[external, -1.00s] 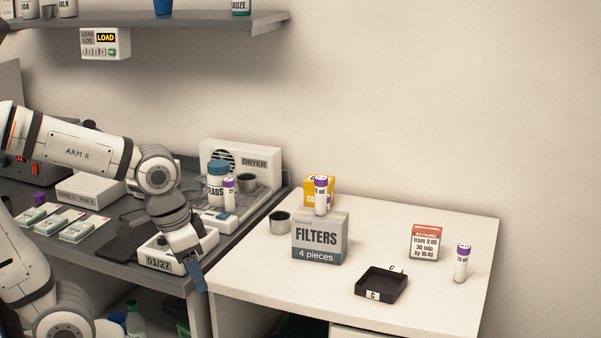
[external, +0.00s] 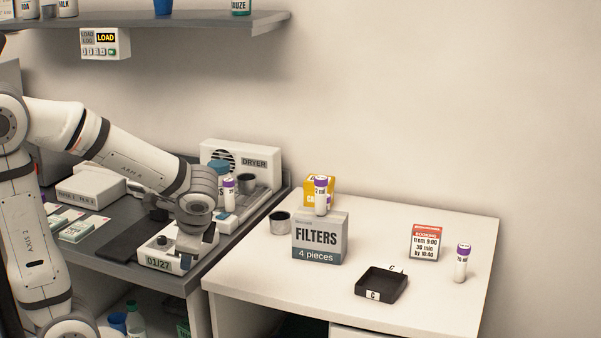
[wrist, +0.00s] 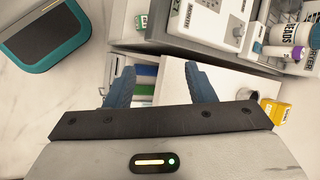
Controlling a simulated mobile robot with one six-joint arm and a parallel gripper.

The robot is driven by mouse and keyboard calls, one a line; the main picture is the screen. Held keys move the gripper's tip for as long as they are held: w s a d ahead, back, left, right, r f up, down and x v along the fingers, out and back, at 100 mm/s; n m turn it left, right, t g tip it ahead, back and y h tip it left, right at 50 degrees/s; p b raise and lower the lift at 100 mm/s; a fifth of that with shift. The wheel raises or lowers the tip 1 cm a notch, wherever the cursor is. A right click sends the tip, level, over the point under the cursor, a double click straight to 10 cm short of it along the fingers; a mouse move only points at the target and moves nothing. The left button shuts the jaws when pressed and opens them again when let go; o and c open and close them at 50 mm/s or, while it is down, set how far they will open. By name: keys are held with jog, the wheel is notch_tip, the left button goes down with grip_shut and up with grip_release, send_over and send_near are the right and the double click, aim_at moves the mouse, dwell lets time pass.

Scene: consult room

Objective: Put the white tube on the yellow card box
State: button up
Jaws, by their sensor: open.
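Three white tubes with purple caps show in the external view. One tube (external: 320,198) appears to stand on the grey FILTERS box, one tube (external: 462,265) stands at the right of the white table, and one tube (external: 229,190) stands by the dryer. The yellow card box (external: 308,186) is behind the FILTERS box, partly hidden; part of a yellow box also shows at the right of the wrist view (wrist: 277,111). My gripper (wrist: 160,82) is open, its blue fingers apart with nothing between them.
The FILTERS box (external: 319,242) stands in front of the yellow box. The dryer (external: 240,155) is on the dark bench. The table's front left is clear.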

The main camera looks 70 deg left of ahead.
jog(key=w+a+f+m+y+b, duration=0.1)
jog(key=w+a+m+y, duration=0.2)
jog(key=a, duration=0.4)
jog(key=w+a+m+y+b, duration=0.1)
jog(key=w+a+m+y, duration=0.3)
jog(key=a, duration=0.3)
jog(key=m+t+y+b, duration=0.2)
jog(key=m+t+y, duration=0.2)
jog(key=m, duration=0.5)
send_near(230, 192)
jog(key=a, duration=0.1)
jog(key=p+x, duration=0.1)
jog(key=x, duration=0.7)
jog(key=shift+f+p, duration=0.1)
jog(key=shift+p, duration=0.2)
grip_shut()
